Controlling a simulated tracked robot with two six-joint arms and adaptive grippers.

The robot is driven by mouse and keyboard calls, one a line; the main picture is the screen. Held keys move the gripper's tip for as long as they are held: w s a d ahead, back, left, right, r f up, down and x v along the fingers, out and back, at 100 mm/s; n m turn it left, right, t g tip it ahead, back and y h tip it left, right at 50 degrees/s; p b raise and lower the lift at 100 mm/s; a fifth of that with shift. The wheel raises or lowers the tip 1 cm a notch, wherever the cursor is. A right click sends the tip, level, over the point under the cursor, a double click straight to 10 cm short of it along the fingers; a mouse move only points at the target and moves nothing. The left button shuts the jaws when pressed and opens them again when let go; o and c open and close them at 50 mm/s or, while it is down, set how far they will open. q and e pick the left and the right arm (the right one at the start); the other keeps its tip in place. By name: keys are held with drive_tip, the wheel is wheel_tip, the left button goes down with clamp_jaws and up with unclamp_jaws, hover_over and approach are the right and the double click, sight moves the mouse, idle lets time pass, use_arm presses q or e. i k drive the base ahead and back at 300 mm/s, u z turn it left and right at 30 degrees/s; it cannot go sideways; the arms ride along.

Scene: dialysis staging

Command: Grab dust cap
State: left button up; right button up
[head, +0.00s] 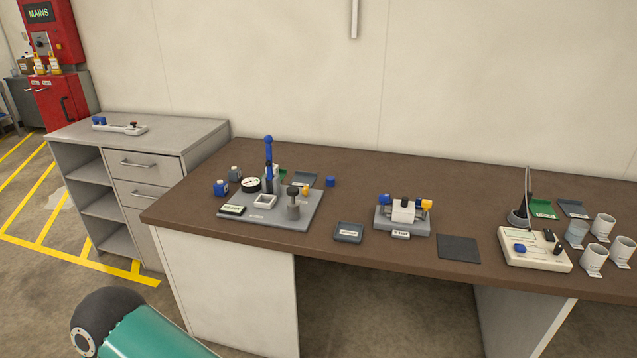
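No part is clearly readable as the dust cap. A small blue piece (330,181) lies alone on the brown bench behind the middle, and it may be a cap. A grey fixture (403,222) at the middle of the bench holds a white block with a blue end piece (383,199) on its left and a yellow end piece (427,204) on its right. Neither of my grippers shows. Only a teal and dark link of my own arm is in view at the bottom left, well short of the bench.
On the bench (335,272), a grey base plate (262,219) carries a gauge and a tall blue-topped post. A dark tray (348,233) and dark mat (459,249) lie along the front. A white device (533,256) and several cups (594,259) crowd the right.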

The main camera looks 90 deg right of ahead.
sight(329, 180)
drive_tip(key=z, duration=0.05)
drive_tip(key=k, duration=1.35)
drive_tip(key=u, duration=1.7)
drive_tip(key=i, duration=0.1)
drive_tip(key=z, duration=3.35)
drive_tip(key=i, duration=0.9)
